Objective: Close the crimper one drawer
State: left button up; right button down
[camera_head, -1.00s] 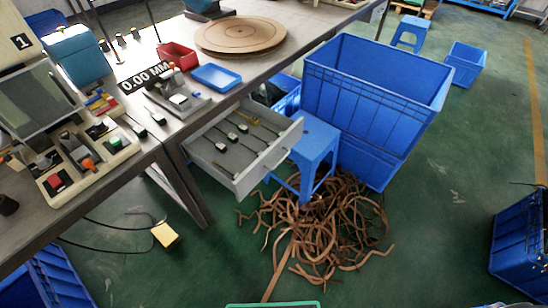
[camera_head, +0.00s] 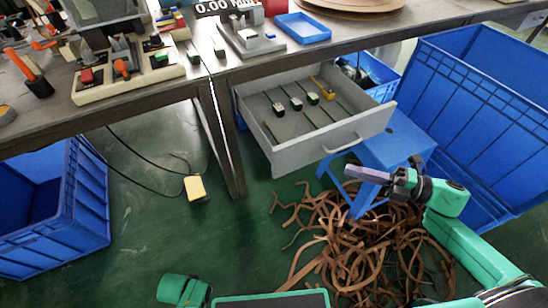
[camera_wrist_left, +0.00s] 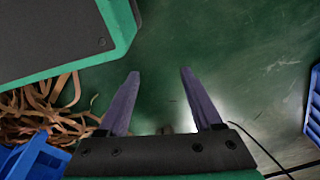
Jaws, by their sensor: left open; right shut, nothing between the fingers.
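The drawer (camera_head: 330,143) is grey and stands pulled out under the workbench, with several black-and-white tools on thin rods and a yellow piece inside. A pale handle (camera_head: 342,143) is on its front panel. My right gripper (camera_head: 352,172) is shut and empty, just in front of and below the drawer front, pointing left, apart from the handle as far as I can tell. In the left wrist view my left gripper (camera_wrist_left: 160,85) is open and empty above the green floor. In the head view only a green part of my left arm shows at the bottom.
A blue stool (camera_head: 400,142) stands right beside the drawer. A large blue crate (camera_head: 490,90) is at the right, another blue crate (camera_head: 60,210) at the left. Brown strips (camera_head: 350,240) lie heaped on the floor. A yellow pedal (camera_head: 195,188) lies left of the drawer.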

jog(key=a, duration=0.2)
send_near(290, 146)
jog(key=s+a, duration=0.1)
jog(key=a, duration=0.3)
jog(key=w, duration=0.1)
jog(key=w+a+b, duration=0.1)
jog(key=shift+w+n+g, duration=0.3)
pick_arm(q)
jog(key=shift+w+d+r, duration=0.2)
jog(key=shift+w+r, duration=0.3)
jog(key=shift+r, duration=0.25)
jog(key=shift+w+d+r, duration=0.2)
jog(key=shift+w+r, duration=0.25)
jog(key=shift+r, duration=0.25)
pick_arm(e)
jog(key=shift+w+a+r, duration=0.1)
jog(key=shift+w+a, duration=0.1)
jog(key=shift+w, duration=0.25)
